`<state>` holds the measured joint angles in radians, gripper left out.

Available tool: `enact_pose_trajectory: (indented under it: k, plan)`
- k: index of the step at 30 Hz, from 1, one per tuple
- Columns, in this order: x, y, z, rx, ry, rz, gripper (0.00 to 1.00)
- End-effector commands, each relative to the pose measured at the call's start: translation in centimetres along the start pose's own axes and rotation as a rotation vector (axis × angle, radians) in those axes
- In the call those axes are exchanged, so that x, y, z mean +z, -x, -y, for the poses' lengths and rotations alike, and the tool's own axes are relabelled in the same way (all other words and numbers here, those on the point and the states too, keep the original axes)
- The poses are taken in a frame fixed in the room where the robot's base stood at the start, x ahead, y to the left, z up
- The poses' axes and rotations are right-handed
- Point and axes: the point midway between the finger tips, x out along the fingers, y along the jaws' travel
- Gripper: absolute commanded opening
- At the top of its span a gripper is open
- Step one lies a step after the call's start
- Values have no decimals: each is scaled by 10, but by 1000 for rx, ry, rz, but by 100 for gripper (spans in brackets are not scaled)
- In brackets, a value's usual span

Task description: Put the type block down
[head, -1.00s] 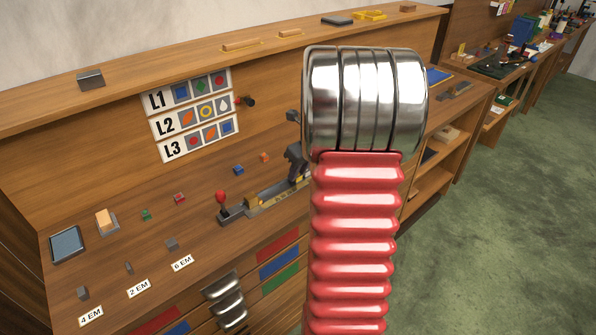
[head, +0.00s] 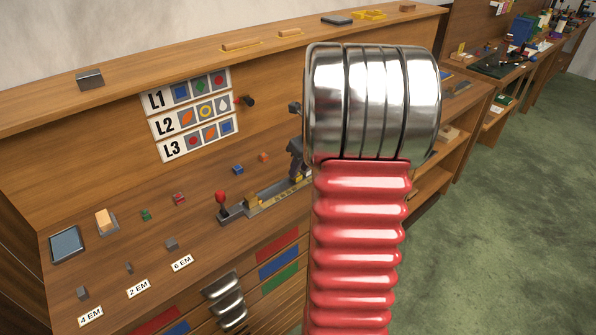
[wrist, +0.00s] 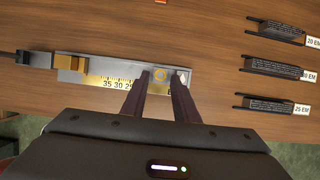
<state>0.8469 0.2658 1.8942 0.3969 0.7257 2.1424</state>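The composing stick (wrist: 100,70), a grey tray with a brass piece and a number scale, lies on the wooden bench; it also shows in the head view (head: 262,200). In the wrist view my gripper (wrist: 160,82) reaches over its right end. A type block with a yellow ring (wrist: 160,76) shows between my fingertips. A type block with a white drop (wrist: 182,77) is at the right fingertip. I cannot tell whether the fingers press on the ring block or stand just apart from it. In the head view my arm hides most of the gripper.
Dark spacer holders (wrist: 275,69) marked with EM labels stand to the right in the wrist view. Small blue (head: 238,169) and orange (head: 264,157) blocks lie behind. The L1–L3 chart (head: 190,113) is on the back panel.

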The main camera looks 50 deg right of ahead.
Motion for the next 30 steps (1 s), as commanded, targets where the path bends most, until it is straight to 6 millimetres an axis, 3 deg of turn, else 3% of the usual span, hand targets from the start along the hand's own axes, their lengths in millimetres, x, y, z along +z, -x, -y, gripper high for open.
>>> enact_pose_trajectory:
  k: [9, 15, 30]
  plan:
    - [2, 59, 0, -3, 1, 6, 27]
    - [2, 86, 0, -2, 1, 5, 27]
    - [2, 93, -1, -1, 2, 4, 27]
